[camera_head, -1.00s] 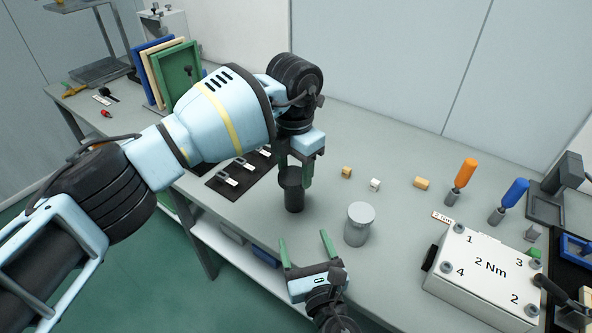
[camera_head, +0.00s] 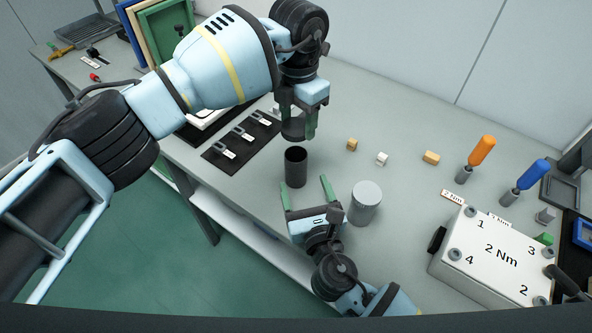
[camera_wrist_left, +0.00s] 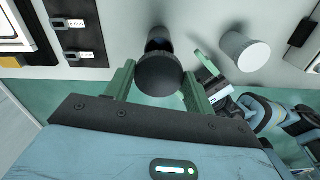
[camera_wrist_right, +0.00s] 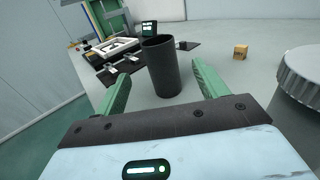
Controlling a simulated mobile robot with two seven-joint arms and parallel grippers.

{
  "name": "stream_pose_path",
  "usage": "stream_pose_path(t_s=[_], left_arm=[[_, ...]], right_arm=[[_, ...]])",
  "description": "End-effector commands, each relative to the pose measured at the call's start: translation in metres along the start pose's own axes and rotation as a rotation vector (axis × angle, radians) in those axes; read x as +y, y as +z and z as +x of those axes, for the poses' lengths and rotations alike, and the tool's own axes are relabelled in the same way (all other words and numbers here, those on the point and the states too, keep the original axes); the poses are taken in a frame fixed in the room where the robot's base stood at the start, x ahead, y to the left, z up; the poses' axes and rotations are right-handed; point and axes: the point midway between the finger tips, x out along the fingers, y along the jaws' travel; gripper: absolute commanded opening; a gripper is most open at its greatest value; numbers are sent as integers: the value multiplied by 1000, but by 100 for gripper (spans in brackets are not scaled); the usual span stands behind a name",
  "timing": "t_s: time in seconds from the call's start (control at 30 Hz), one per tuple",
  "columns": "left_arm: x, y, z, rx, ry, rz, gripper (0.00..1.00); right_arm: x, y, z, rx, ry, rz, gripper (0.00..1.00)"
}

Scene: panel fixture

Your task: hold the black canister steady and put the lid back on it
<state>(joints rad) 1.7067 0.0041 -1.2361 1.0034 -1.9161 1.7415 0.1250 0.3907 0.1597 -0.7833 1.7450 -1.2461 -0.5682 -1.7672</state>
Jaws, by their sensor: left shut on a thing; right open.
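The black canister (camera_head: 296,170) stands upright on the grey bench with its top open; it also shows in the right wrist view (camera_wrist_right: 162,68). My left gripper (camera_head: 298,128) is shut on the round black lid (camera_wrist_left: 159,75) and holds it above and slightly behind the canister in the head view, apart from it. In the left wrist view the lid partly covers the canister (camera_wrist_left: 158,36). My right gripper (camera_head: 306,188) is open and low, just in front of the canister. Its fingers point at the canister from either side, and I see no contact.
A grey lidded can (camera_head: 366,203) stands close to the right of my right gripper. Small blocks (camera_head: 382,159) lie behind it. A white 2 Nm box (camera_head: 490,258) and two screwdrivers (camera_head: 475,158) are at the right. A black mat (camera_head: 240,142) lies at the left.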

Motion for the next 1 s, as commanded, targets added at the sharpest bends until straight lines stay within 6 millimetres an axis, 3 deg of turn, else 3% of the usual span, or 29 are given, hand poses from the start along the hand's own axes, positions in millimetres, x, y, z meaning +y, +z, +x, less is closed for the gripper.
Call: stream_pose_path(t_s=[0.5,0.7,1.0], left_arm=[[0,0,0,0,0,0,33],[0,0,0,0,0,0,33],[0,0,0,0,0,0,33]], right_arm=[[0,1,84,-1,-1,0,72],[0,1,99,-2,0,-1,72],[0,1,102,-1,0,0,72]])
